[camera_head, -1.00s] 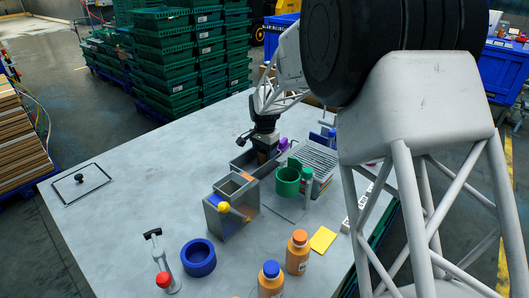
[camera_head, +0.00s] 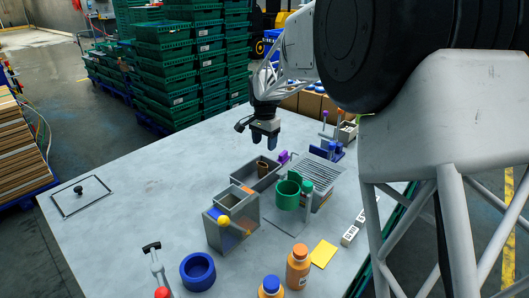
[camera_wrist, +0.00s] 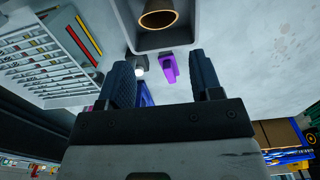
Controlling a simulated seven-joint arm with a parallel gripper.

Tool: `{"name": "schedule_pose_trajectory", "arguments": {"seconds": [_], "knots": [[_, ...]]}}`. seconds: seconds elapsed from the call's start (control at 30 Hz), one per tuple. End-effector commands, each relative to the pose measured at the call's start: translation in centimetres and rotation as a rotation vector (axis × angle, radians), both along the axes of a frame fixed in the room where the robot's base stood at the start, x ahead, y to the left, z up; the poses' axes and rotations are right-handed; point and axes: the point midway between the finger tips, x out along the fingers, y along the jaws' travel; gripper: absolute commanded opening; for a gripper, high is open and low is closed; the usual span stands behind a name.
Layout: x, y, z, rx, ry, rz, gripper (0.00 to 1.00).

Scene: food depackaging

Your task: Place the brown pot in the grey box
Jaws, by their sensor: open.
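The brown pot (camera_head: 262,168) stands in the open grey box (camera_head: 243,176) near the middle of the table. It also shows at the top of the wrist view as a round brown rim (camera_wrist: 158,20) with a dark inside, within the grey box walls (camera_wrist: 133,42). My gripper (camera_head: 264,146) hangs above and behind the box, clear of the pot. In the wrist view my gripper (camera_wrist: 163,68) has its two dark fingers spread apart with nothing between them.
A green mug (camera_head: 288,194), grey rack (camera_head: 318,172) and purple piece (camera_head: 283,157) are to the right. Bottles (camera_head: 298,267) and a blue ring (camera_head: 198,271) are nearer.

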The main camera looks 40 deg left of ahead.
Motion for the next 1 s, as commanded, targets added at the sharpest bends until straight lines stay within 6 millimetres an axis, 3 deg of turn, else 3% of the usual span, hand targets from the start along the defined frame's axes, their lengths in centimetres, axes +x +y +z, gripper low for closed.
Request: {"name": "schedule_pose_trajectory", "arguments": {"seconds": [0.3, 1.0], "knots": [[0.0, 0.0, 2.3, 0.0, 0.0, 0.0, 0.59], [0.0, 0.0, 2.4, 0.0, 0.0, 0.0, 0.59]]}}
